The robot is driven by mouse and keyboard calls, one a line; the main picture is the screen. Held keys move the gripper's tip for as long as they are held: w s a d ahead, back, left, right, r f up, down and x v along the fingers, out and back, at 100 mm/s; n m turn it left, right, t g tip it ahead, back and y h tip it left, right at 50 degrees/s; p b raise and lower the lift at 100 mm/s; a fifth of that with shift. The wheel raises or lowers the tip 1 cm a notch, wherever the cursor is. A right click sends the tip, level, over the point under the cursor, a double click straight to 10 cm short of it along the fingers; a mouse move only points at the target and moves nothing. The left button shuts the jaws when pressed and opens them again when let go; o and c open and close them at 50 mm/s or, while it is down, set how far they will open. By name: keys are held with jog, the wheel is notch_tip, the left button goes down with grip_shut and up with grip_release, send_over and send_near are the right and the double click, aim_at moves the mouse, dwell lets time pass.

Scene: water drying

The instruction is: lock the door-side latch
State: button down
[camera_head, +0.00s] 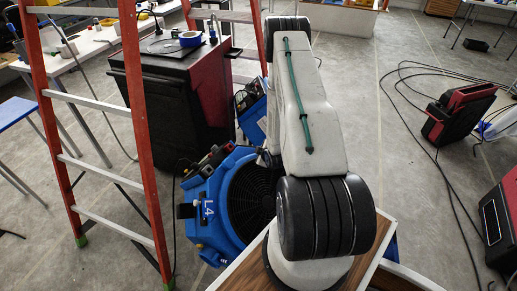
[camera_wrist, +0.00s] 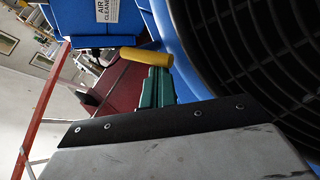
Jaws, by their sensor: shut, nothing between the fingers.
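In the wrist view, my gripper (camera_wrist: 157,88) shows as narrow teal fingers, shut and empty, beyond a grey plate with a black riveted edge. A yellow cylindrical piece (camera_wrist: 146,57) lies just past the fingertips; it may be a latch handle, but I cannot tell. The fingertips look close to it or touching. It sits beside the blue housing of a fan (camera_wrist: 190,70) with a black grille. In the head view, this looks like the blue fan marked L4 (camera_head: 215,208). My arm hides my gripper there. No part is clearly recognisable as the door-side latch.
A red and white ladder (camera_head: 130,120) stands at the left. A black and red cabinet (camera_head: 175,90) stands behind the fan. A blue air cleaner (camera_wrist: 105,22) shows in the wrist view. Cables (camera_head: 430,100) and a red-black machine (camera_head: 458,112) are on the floor at right.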

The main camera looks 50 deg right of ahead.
jog(key=shift+s+d+f+n+t+y, duration=0.15)
jog(key=shift+s+f+n+t, duration=0.15)
jog(key=shift+n, duration=0.3)
jog(key=shift+s+a+f+n+t+y, duration=0.15)
jog(key=shift+n+t, duration=0.15)
jog(key=shift+n, duration=0.3)
jog(key=shift+w+r, duration=0.1)
jog(key=shift+d, duration=0.15)
jog(key=shift+w+d+r, duration=0.15)
jog(key=shift+w+d, duration=0.15)
jog(key=shift+d, duration=0.35)
jog(key=a, duration=0.1)
jog(key=w+a+r, duration=0.1)
jog(key=a+r, duration=0.1)
jog(key=shift+w+a, duration=0.25)
jog(key=shift+w, duration=0.15)
jog(key=v, duration=0.9)
jog(key=shift+s, duration=0.2)
